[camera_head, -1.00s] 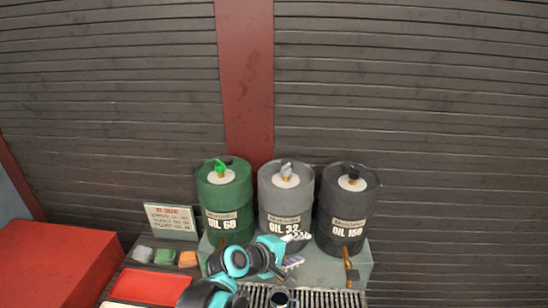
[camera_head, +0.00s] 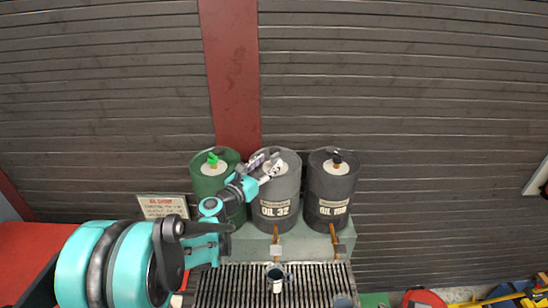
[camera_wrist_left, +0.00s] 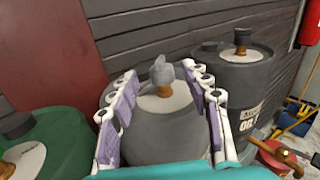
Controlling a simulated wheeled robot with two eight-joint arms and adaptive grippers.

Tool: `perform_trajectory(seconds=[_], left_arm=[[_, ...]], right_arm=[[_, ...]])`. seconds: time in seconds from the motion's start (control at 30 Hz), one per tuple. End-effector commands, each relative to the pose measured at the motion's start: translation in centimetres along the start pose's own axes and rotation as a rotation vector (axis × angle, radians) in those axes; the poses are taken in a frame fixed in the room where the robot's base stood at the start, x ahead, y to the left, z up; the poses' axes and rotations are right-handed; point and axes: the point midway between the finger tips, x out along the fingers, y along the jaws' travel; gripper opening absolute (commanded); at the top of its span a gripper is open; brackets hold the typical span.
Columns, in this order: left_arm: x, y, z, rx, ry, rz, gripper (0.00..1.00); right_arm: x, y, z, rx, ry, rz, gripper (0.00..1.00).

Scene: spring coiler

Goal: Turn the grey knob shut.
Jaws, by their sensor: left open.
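The grey knob (camera_wrist_left: 161,72) stands upright on a brass stem on the pale disc atop the grey OIL 32 drum (camera_head: 276,208). In the head view my left gripper (camera_head: 270,165) is over that drum's top and largely covers the knob. In the left wrist view its two purple-lined fingers (camera_wrist_left: 160,84) are open and appear on either side of the knob, with clear gaps. I cannot tell how far the fingertips are from the knob in depth. My right gripper is not in view.
A green drum (camera_head: 208,184) with a green knob (camera_head: 212,158) stands left, and the dark OIL 150 drum (camera_head: 329,190) with a black knob (camera_head: 336,156) stands right. A slatted grate (camera_head: 240,285) with a cup (camera_head: 276,282) lies in front. A ribbed wall (camera_head: 420,120) is behind.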

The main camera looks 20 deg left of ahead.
Motion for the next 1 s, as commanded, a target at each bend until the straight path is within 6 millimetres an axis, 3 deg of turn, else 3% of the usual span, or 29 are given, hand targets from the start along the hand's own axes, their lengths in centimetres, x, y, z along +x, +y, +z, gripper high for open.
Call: perform_trajectory(seconds=[0.23, 0.57, 0.6, 0.77, 1.0], left_arm=[[3.4, 0.0, 0.0, 0.002, 0.001, -0.001, 0.48], [4.0, 0.0, 0.0, 0.003, 0.001, 0.0, 0.48], [4.0, 0.0, 0.0, 0.003, 0.001, 0.0, 0.45], [4.0, 0.0, 0.0, 0.003, 0.001, 0.0, 0.03], [4.0, -0.1, 0.0, 0.003, 0.0, 0.005, 0.0]], right_arm=[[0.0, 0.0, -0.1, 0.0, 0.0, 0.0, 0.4], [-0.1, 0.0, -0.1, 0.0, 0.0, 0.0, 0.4], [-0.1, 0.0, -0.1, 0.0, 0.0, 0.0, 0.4], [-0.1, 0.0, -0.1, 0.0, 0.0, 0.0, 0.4], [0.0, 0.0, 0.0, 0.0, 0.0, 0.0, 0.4]])
